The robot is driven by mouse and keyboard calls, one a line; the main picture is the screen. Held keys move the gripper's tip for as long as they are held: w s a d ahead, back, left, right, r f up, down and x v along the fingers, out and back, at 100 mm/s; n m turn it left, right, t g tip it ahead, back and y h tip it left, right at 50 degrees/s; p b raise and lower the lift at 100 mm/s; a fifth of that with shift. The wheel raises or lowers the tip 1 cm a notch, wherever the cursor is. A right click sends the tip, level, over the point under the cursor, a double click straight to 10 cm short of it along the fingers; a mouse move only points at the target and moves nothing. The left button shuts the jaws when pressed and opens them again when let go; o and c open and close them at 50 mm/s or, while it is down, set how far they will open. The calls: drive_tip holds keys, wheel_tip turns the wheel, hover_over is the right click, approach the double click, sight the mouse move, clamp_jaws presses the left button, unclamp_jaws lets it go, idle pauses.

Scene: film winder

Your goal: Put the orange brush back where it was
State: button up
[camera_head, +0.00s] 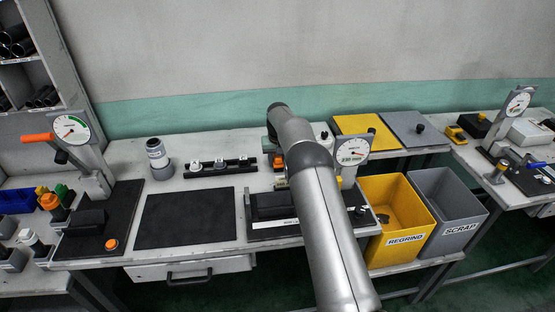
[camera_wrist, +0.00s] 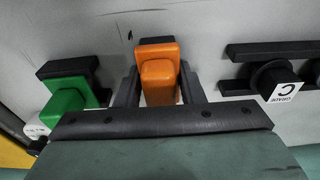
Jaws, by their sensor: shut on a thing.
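The orange brush (camera_wrist: 158,80) shows in the middle of the wrist view, a blocky orange handle. My gripper (camera_wrist: 158,66) is shut around it, with one dark finger on each side. A thin dark edge shows behind the brush's far end; I cannot tell whether it is a rest or the brush's own base. In the head view a small patch of orange (camera_head: 278,162) shows beside my arm, above the back of the middle bench; my arm hides most of the gripper there. A green-handled item (camera_wrist: 68,102) with a black block behind it stands left of the brush.
A black rail with a "GRADE C" tagged plug (camera_wrist: 283,92) lies right of the brush. The dial gauge (camera_head: 352,149), yellow REGRIND bin (camera_head: 403,222) and grey SCRAP bin (camera_head: 455,210) stand right of my arm. The black mat (camera_head: 186,219) is clear.

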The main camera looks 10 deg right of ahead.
sight(278, 157)
drive_tip(key=o, duration=1)
drive_tip(key=shift+o, duration=0.2)
drive_tip(key=r, duration=0.4)
drive_tip(key=s+r+b, duration=0.1)
drive_tip(key=r, duration=0.6)
drive_tip(key=shift+s+r+b, duration=0.2)
drive_tip(key=shift+r+b, duration=0.1)
drive_tip(key=s+r, duration=0.5)
drive_tip(key=s, duration=0.5)
drive_tip(key=s+r, duration=0.5)
drive_tip(key=s, duration=0.5)
drive_tip(key=s+f, duration=0.3)
drive_tip(key=s, duration=1.2)
drive_tip(key=s+f, duration=0.4)
drive_tip(key=s, duration=1.2)
drive_tip(key=shift+g, duration=0.4)
